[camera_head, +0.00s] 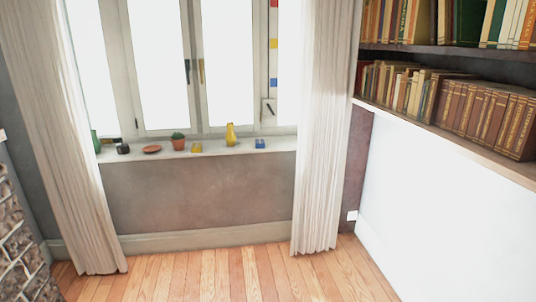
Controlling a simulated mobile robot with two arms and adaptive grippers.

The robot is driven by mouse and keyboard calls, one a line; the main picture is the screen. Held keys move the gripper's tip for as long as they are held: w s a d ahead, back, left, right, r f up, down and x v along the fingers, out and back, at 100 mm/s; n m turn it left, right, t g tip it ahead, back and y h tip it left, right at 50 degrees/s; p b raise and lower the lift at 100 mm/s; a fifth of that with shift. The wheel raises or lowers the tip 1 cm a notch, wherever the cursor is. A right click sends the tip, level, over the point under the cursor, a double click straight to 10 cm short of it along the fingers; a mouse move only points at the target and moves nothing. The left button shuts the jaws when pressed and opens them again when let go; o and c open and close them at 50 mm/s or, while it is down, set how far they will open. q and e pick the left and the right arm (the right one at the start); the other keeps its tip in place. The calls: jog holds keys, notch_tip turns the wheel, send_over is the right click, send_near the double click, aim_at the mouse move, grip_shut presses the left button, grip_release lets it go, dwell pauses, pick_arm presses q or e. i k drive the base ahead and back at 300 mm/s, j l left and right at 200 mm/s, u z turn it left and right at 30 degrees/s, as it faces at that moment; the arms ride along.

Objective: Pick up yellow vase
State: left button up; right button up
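The yellow vase (230,135) stands upright on the windowsill (215,151), below the window and right of its middle. It has a wide base and a narrow neck. A small blue item stands to its right and a small yellow item to its left, both apart from it. Neither of my grippers shows in the head view.
On the sill also stand a potted cactus (178,142), a brown dish (152,149), a dark item (123,149), a yellow item (197,148) and a blue item (260,143). Curtains (325,130) flank the window. Bookshelves (450,100) are at right. The wooden floor (240,275) is clear.

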aim_at(230, 136)
jog(key=i, duration=2.2)
